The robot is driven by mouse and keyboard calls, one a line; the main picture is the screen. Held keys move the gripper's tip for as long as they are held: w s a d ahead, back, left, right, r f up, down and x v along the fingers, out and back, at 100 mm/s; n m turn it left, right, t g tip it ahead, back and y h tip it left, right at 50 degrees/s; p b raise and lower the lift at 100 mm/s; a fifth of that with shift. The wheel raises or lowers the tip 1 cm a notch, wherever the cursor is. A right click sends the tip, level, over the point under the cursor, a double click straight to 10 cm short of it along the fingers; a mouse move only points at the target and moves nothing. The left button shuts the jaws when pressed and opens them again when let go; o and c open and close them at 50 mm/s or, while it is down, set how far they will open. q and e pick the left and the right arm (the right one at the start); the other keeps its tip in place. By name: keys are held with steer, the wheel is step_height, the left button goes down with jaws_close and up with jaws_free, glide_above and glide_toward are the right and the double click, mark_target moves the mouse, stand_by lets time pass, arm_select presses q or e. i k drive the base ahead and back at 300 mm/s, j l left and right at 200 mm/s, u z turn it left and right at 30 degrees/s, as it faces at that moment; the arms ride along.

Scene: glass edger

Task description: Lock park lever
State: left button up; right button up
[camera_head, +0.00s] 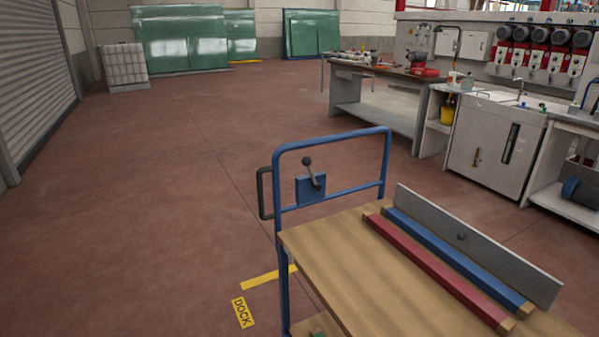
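The park lever (311,172) is a short dark rod with a black ball knob, mounted on a blue plate (305,190) within the blue tube frame (276,180) of a wooden-topped cart (335,260). The lever tilts, with its knob up and to the left of its pivot. Neither of my grippers shows in the head view.
Red and blue padded rails (435,270) and a grey upright board (475,245) lie along the cart's right side. A dark handle (264,193) juts out left of the frame. Yellow floor marks with a "DOCK" label (243,312) lie left of the cart. The floor at left is clear.

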mark_target(306, 160)
steer(key=i+j+u, duration=0.15)
steer(key=i+j, duration=0.3)
steer(key=i+j+u, duration=0.1)
steer(key=i+j, duration=0.25)
steer(key=i, duration=0.35)
